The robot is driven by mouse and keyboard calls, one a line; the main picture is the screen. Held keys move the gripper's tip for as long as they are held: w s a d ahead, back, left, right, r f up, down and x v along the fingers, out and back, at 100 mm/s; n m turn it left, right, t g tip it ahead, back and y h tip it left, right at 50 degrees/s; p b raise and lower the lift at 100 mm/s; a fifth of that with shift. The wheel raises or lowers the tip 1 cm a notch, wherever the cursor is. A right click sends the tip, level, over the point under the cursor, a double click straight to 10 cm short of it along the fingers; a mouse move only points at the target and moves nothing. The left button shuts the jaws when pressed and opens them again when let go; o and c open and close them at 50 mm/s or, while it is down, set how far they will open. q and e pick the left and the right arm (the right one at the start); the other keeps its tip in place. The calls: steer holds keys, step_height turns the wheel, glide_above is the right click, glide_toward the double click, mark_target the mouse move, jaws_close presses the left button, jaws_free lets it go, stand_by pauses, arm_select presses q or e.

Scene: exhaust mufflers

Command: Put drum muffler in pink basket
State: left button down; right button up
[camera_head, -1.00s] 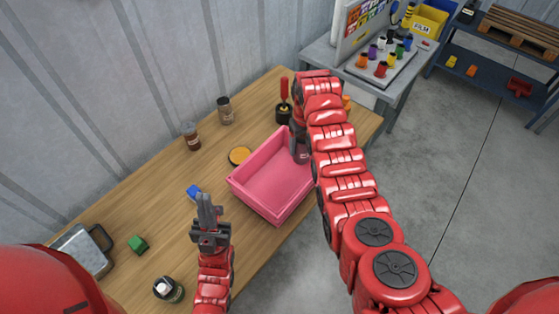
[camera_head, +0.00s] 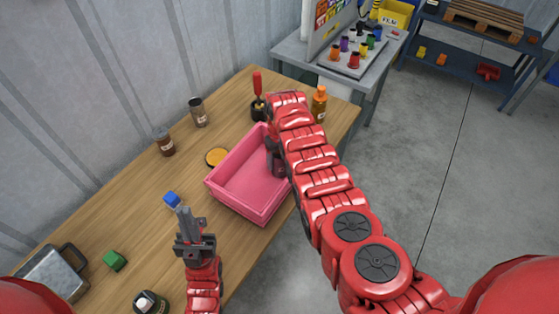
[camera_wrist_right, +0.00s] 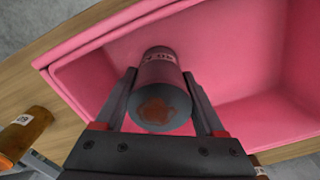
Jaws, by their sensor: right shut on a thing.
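The drum muffler (camera_wrist_right: 158,92) is a grey cylinder with a pale label band and a rusty brown patch on its near end. It shows in the right wrist view between the fingers of my right gripper (camera_wrist_right: 162,100), which is shut on it. The pink basket (camera_head: 232,200) stands on the wooden table; its pink wall (camera_wrist_right: 100,85) fills much of the wrist view behind the muffler.
A green cube (camera_head: 115,260) and metal container (camera_head: 52,272) are at lower left.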

steer(key=shift+f, duration=0.25)
steer(key=o, duration=1.5)
steer(key=shift+c, duration=0.2)
